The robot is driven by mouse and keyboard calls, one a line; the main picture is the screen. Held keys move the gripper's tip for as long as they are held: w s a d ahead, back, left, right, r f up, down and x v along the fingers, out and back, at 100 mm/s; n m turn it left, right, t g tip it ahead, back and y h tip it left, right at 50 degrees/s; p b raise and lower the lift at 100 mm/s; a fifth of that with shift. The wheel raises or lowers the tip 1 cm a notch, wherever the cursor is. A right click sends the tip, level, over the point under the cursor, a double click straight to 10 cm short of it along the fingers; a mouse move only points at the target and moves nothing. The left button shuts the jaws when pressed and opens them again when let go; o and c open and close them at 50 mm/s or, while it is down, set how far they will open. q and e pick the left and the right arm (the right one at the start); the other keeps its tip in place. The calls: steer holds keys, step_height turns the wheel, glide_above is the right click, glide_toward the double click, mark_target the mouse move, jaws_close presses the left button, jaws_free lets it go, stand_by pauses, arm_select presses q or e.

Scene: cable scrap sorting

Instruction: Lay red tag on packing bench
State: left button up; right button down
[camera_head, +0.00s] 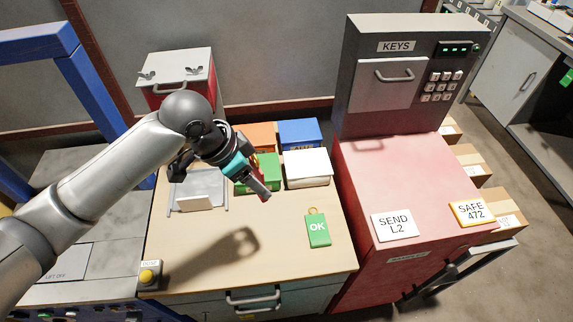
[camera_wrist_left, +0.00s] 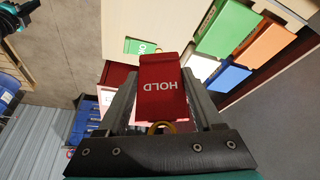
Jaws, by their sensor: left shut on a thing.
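My left gripper (camera_head: 262,188) is shut on the red tag (camera_wrist_left: 162,92), held in the air above the wooden packing bench (camera_head: 290,255). In the left wrist view the tag lies between the two fingers, with "HOLD" upside down and a brass ring at its near end. In the head view the gripper hides most of the tag. A green "OK" tag (camera_head: 318,232) lies flat on the bench, right of the gripper. A black and teal part at the upper left of the left wrist view looks like my right gripper (camera_wrist_left: 14,22); its jaws are unclear.
Green (camera_head: 243,187), orange, blue (camera_head: 300,134) and white (camera_head: 307,168) boxes stand at the back of the bench. A red cabinet (camera_head: 375,180) adjoins the right side. The bench's front middle is clear.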

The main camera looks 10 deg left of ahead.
arm_select(q)
steer(key=shift+w, duration=0.1)
steer(key=shift+f+b, duration=1.95)
steer(key=shift+f, duration=7.85)
steer(key=shift+f, duration=0.2)
steer(key=o, duration=1.3)
steer(key=shift+r, duration=0.1)
steer(key=p+v, duration=0.2)
steer(key=v, duration=1)
steer(key=shift+p, duration=0.35)
